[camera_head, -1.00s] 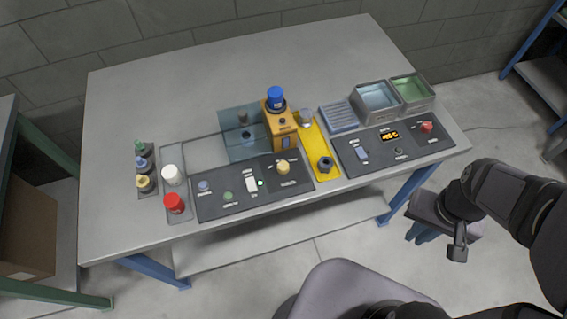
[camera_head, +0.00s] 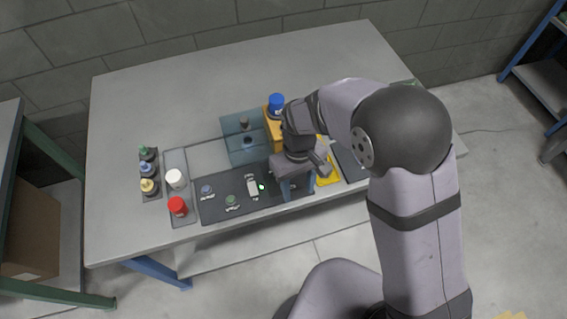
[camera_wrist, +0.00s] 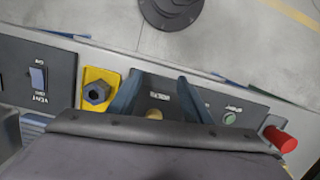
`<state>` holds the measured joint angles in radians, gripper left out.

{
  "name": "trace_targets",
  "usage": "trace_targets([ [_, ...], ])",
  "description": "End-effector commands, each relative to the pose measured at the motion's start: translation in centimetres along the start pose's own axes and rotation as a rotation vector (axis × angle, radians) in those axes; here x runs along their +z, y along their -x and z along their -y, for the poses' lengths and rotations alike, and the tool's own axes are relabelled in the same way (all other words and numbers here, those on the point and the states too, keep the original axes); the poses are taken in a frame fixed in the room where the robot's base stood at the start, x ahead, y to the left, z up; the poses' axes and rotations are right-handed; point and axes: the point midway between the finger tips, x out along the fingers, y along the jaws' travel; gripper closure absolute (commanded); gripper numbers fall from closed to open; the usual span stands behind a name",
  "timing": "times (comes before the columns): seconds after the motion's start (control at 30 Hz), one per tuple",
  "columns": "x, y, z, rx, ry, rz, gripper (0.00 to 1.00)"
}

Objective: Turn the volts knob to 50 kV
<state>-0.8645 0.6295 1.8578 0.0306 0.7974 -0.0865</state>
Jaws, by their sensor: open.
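The volts knob, seemingly the small cream-yellow knob (camera_wrist: 154,114) on the dark left panel (camera_head: 222,206), shows between my fingers in the wrist view. Most of it is hidden below by my gripper's body, and its pointer and scale cannot be read. In the head view my arm covers it. My gripper (camera_head: 297,188) is over the right part of that panel, fingers pointing down. In the wrist view my gripper (camera_wrist: 160,97) is open, one finger on each side of the knob; I cannot tell whether they touch it.
A black hex knob (camera_wrist: 97,93) on a yellow plate is close beside one finger.

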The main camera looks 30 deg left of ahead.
Motion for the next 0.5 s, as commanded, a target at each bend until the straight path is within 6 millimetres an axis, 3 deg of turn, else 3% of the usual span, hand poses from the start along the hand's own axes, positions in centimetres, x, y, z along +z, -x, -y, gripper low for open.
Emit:
trace_targets([
  [0.03, -2.4, 0.8, -0.1, -0.001, 0.022, -0.034, 0.56],
  [0.1, -5.2, 2.6, -0.2, -0.001, 0.061, -0.086, 0.56],
  [0.23, -8.8, 6.4, -0.2, 0.004, 0.156, -0.166, 0.56],
  [0.5, -7.9, 6.6, 0.0, 0.002, 0.316, -0.126, 0.56],
])
